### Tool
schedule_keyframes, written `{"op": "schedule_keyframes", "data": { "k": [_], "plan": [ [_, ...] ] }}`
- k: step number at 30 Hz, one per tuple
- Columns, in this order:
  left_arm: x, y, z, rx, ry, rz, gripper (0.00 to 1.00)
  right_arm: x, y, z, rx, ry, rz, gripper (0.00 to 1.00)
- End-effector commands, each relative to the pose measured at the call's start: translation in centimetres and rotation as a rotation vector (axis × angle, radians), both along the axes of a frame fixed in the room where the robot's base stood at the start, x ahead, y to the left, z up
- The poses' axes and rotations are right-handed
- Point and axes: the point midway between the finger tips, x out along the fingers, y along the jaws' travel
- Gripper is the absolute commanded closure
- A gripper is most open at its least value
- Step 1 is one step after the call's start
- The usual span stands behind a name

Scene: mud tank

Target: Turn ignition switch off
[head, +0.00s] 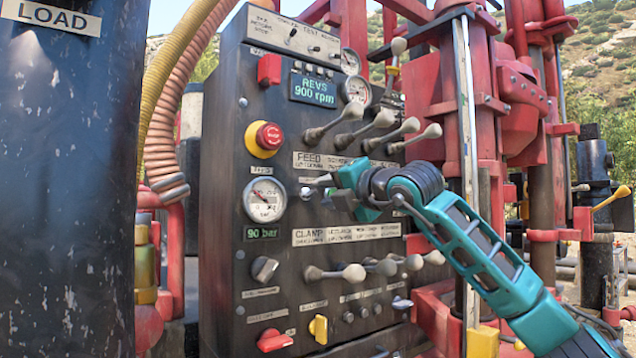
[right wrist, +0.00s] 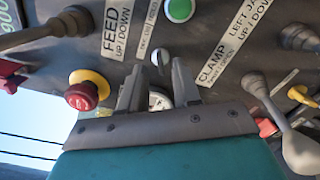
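A dark control panel (head: 225,215) fills the middle of the head view. My right gripper (head: 322,186) is in front of it, below the FEED label, and its fingertips point at the panel. In the right wrist view my right gripper (right wrist: 158,76) is open, with a gap between its two fingers. A small silver key-like switch (right wrist: 160,57) shows just beyond that gap, apart from both fingers; it looks like the ignition switch, but I cannot read its label. My left gripper is not in view.
A red emergency stop (head: 268,137), a pressure gauge (head: 265,199) and several grey levers (head: 352,112) surround the gripper. A green button (right wrist: 180,10) is near the switch. A dark blue body marked LOAD (head: 70,180) blocks the left. Red rig columns (head: 480,120) stand at right.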

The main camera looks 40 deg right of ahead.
Motion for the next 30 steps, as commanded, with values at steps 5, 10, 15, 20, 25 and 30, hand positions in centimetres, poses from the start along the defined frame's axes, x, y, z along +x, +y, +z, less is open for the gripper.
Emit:
{"op": "schedule_keyframes", "data": {
  "k": [5,10,15,20,25,30],
  "plan": [
    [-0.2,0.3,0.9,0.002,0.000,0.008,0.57,2.4,-0.2,0.2,0.001,0.000,0.001,0.68],
    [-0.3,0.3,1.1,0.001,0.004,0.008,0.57,3.3,-0.3,0.0,-0.001,0.000,0.001,0.68],
    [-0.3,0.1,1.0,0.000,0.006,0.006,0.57,3.4,-0.3,-0.1,-0.002,0.000,0.001,0.68],
    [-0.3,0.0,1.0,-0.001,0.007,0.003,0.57,3.4,-0.3,-0.1,-0.001,0.000,0.001,0.75],
    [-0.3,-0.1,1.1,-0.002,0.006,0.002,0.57,3.4,-0.3,0.0,-0.001,0.000,0.001,0.91],
    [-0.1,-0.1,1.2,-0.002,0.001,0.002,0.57,3.4,-0.3,-0.1,-0.001,0.001,0.001,1.00]
  ]
}}
